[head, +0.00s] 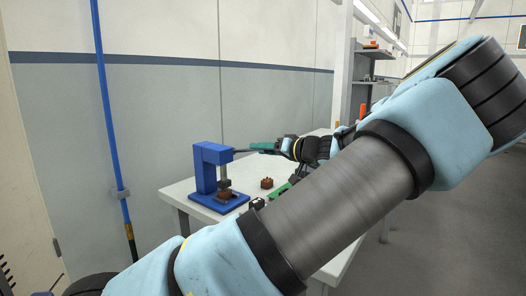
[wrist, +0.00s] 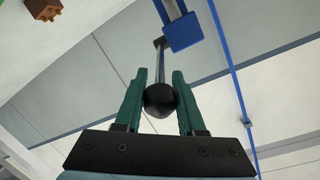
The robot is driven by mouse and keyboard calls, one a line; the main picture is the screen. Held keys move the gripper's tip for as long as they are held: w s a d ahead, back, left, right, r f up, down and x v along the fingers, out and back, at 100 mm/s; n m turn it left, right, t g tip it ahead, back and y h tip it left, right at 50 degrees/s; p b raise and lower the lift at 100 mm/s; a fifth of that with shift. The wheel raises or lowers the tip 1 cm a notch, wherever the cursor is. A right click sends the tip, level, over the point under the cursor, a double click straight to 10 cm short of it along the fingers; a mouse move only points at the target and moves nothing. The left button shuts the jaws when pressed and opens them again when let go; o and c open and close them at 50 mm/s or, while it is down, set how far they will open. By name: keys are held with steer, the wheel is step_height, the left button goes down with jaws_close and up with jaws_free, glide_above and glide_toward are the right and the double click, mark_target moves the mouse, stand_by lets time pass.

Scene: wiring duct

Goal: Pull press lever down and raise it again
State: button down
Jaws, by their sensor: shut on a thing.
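A blue arbor-style press (head: 205,172) stands at the left end of the white table, with a brown piece (head: 224,194) under its dark ram. Its lever (wrist: 151,62) shows in the wrist view as a metal rod with a black ball knob (wrist: 160,100) at the end. The press head (wrist: 182,32) is at the top of that view. My gripper (wrist: 160,92) has green fingers, one on each side of the knob, and is shut on it. In the head view my gripper (head: 262,147) is right of the press head, with the lever about level.
The white table (head: 180,191) also bears a brown block (head: 267,183) and a green board (head: 279,191), partly hidden by my arm. A shelf unit (head: 372,75) stands behind at right. A blue pipe (head: 104,95) runs down the wall at left.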

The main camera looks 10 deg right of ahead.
steer(key=w+a+r+g+h+p, duration=0.1)
steer(key=r+g+p, duration=0.1)
steer(key=p, duration=0.1)
steer(key=w+a+r+g+h+p, duration=0.1)
steer(key=r+g+h+p, duration=0.1)
steer(key=r+p, duration=0.1)
steer(key=w+a+r+g+h+p, duration=0.1)
steer(key=w+r+g+h+p, duration=0.1)
steer(key=r+p, duration=0.1)
steer(key=shift+a+r, duration=0.15)
steer(key=shift+a, duration=0.2)
steer(key=shift+w+a+r+g+h+p, duration=0.2)
steer(key=shift+w+a+g+h+p, duration=0.1)
steer(key=shift+w+a+h+p, duration=0.15)
steer(key=shift+w+a+r, duration=0.25)
steer(key=shift+w+a, duration=0.2)
steer(key=shift+w+a+r, duration=0.2)
steer(key=shift+w+a, duration=0.25)
steer(key=c, duration=0.6)
jaws_free()
